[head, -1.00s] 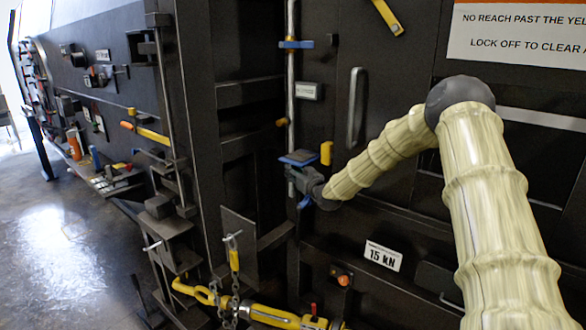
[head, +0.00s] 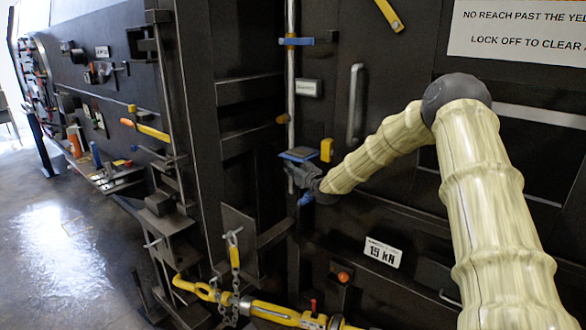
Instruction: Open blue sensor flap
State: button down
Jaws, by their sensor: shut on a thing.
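The blue sensor flap (head: 298,154) shows as a small blue plate by the vertical metal rod on the dark machine front, left of a yellow block (head: 326,149). My gripper (head: 298,174) is just below the blue plate, at the end of my pale arm. It is shut on the flap, though the contact is small, dark and partly hidden by the gripper. Another bit of blue (head: 305,200) shows just under the gripper; I cannot tell whether it belongs to the flap.
A vertical grab handle (head: 355,103) is on the panel above my forearm. A blue bracket (head: 296,41) is higher on the rod. A "15 kN" label (head: 383,252), an orange button (head: 343,277) and a yellow chained bar (head: 275,312) are below. Open floor (head: 60,250) lies left.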

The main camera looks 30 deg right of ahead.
jog(key=shift+a+r+m+g+b, duration=0.1)
jog(key=shift+r+m+g+b, duration=0.3)
jog(key=shift+r+m, duration=0.45)
jog(key=c, duration=1.5)
grip_release()
jog(key=shift+s, duration=0.1)
jog(key=s, duration=1.2)
jog(key=shift+r, duration=0.4)
